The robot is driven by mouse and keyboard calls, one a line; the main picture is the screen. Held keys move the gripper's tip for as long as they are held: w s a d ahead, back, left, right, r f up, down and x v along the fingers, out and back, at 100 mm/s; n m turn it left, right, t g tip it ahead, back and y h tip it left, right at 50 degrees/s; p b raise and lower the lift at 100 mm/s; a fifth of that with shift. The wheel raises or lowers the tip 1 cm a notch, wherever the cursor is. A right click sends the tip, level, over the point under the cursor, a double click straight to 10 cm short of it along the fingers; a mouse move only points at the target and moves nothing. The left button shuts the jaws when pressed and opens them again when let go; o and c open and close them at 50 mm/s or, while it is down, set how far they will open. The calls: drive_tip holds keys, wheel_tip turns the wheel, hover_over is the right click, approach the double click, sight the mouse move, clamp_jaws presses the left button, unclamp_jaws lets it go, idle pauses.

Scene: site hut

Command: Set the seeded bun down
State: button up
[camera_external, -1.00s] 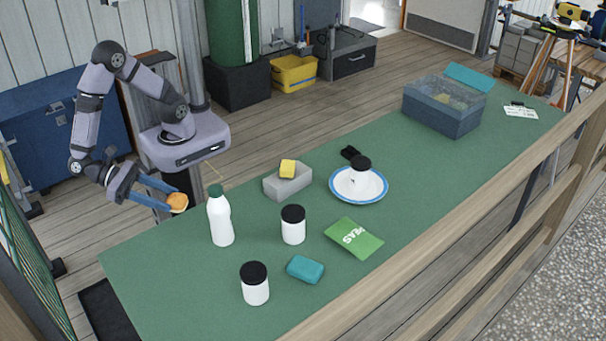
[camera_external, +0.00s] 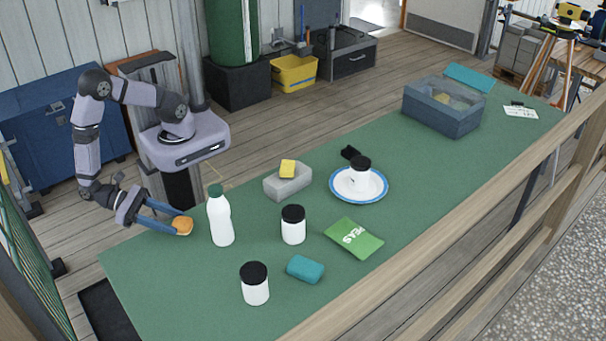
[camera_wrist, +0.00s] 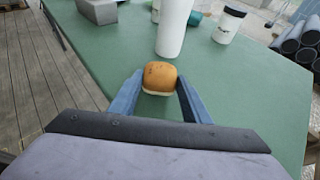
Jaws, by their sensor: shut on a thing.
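The seeded bun (camera_external: 182,225) is small, round and orange-brown, with dark specks on top and a paler base in the wrist view (camera_wrist: 159,77). My gripper (camera_external: 178,224) is shut on it, with a blue finger on each side. The bun is at the left end of the green table (camera_external: 150,270), just left of the white bottle with a green cap (camera_external: 220,218). I cannot tell whether its underside touches the table.
Two white jars with black lids (camera_external: 293,226) (camera_external: 255,285), a teal block (camera_external: 305,269), a green peas packet (camera_external: 353,238) and a grey tray with a yellow sponge (camera_external: 287,184) stand rightward. A plate (camera_external: 374,195) holds another jar. The table's left front is clear.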

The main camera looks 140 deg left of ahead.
drive_tip(key=shift+f, duration=0.45)
drive_tip(key=shift+f, duration=0.15)
drive_tip(key=o, duration=1)
drive_tip(key=shift+o, duration=0.2)
drive_tip(key=shift+s+d+r, duration=0.3)
drive_tip(key=shift+s+d, duration=0.05)
drive_tip(key=shift+d, duration=0.1)
drive_tip(key=b+v, duration=0.2)
drive_tip(key=v, duration=0.8)
drive_tip(key=shift+s+d+r, duration=0.15)
drive_tip(key=shift+s+r, duration=0.1)
